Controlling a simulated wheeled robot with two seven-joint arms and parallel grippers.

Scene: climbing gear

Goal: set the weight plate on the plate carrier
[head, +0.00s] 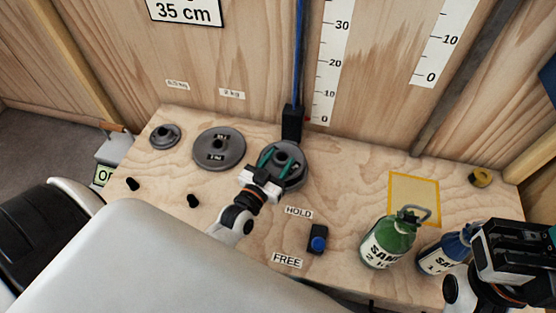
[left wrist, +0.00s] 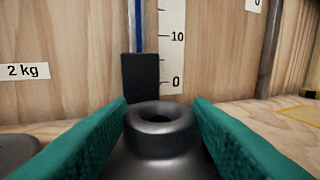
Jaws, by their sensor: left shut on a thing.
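A grey weight plate (head: 294,178) with a raised round hub is at the middle back of the bench, just in front of a black block (head: 292,123) at the foot of a blue upright strip, which appears to be part of the plate carrier. My left gripper (head: 273,160) is shut on the plate's hub, with teal fingers on either side. In the left wrist view the hub (left wrist: 162,140) stands upright between the fingers, and the black block (left wrist: 140,78) is right behind it. I cannot tell whether the plate rests on anything. My right gripper (head: 520,250) is at the lower right, its jaws unclear.
A large plate (head: 234,158) and a small plate (head: 165,136) lie to the left. A blue button (head: 319,243) sits between the HOLD and FREE labels. Green (head: 384,247) and blue (head: 438,259) sand bags stand at the right, near a yellow square (head: 415,184). A tape roll (head: 480,177) lies beyond.

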